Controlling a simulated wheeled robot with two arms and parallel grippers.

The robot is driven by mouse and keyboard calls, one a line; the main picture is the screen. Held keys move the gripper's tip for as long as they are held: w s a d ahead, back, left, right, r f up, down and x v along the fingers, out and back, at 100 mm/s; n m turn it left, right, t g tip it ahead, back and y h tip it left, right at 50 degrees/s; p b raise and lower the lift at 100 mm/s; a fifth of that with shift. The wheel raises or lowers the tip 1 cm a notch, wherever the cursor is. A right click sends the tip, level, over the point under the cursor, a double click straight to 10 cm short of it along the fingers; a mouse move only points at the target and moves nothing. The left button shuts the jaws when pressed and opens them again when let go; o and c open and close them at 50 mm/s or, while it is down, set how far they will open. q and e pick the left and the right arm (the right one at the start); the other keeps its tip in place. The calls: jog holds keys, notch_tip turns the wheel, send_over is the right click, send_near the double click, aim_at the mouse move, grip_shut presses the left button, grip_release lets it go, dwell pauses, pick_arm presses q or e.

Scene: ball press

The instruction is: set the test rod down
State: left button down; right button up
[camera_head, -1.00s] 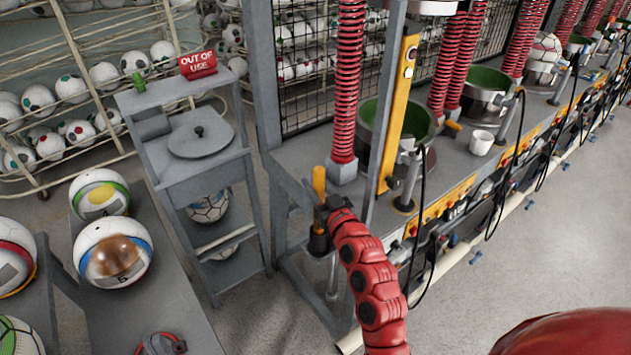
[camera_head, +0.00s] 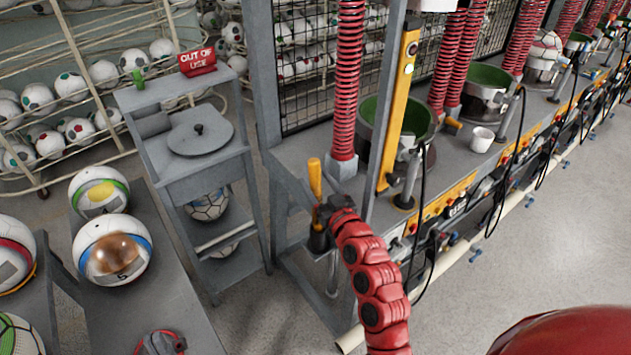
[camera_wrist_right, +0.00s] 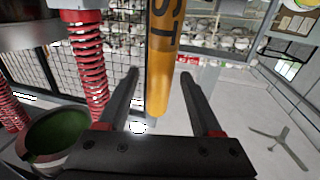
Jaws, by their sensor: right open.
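The test rod is orange-yellow. In the head view, its upper part (camera_head: 315,178) stands nearly upright above a dark cup-like holder (camera_head: 318,240) by the grey bench frame. My right gripper (camera_head: 325,212) is beside the rod, at the end of my red arm. In the right wrist view, the rod (camera_wrist_right: 164,60) shows the letters "ST" and appears between my open right fingers (camera_wrist_right: 160,76), with gaps on both sides. The rod's seat in the holder is hidden. A dark, red-edged shape at the lower left appears to be my left gripper (camera_head: 160,343); its jaws are unclear.
A grey bench (camera_head: 290,150) carries red springs (camera_head: 347,80), a green-lined pot (camera_head: 410,120) and a white cup (camera_head: 482,140). A grey shelf cart (camera_head: 165,180) with an "out of use" sign (camera_head: 197,62) stands left. Balls (camera_head: 112,250) rest nearby.

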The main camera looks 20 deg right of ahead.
jog(key=s+d+b, duration=0.1)
jog(key=s, duration=1)
jog(key=shift+d+f, duration=0.25)
jog(key=shift+d, duration=0.1)
